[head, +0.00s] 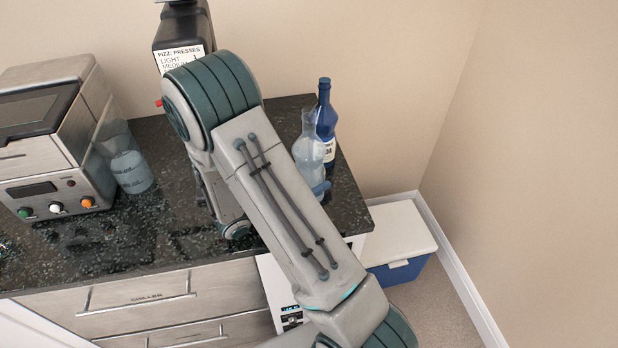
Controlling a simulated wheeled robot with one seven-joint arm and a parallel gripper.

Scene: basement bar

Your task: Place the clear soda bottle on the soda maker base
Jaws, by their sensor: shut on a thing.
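The clear soda bottle (309,150) stands upright at the right end of the dark counter, just in front of a dark blue bottle. Its lower part is partly covered by my arm, and a blue piece shows at its foot. The soda maker (180,28) is the black machine at the back wall, with a label reading "FIZZ: PRESSES". My arm crosses in front of it and hides its lower part and base. My gripper's fingers are hidden behind my own arm, so I cannot see what they touch.
The dark blue bottle (325,112) stands close behind the clear one. A steel machine (62,135) with knobs and a clear jug (131,170) fill the counter's left. Drawers (135,297) are below. A blue and white cooler (402,240) sits on the floor at right.

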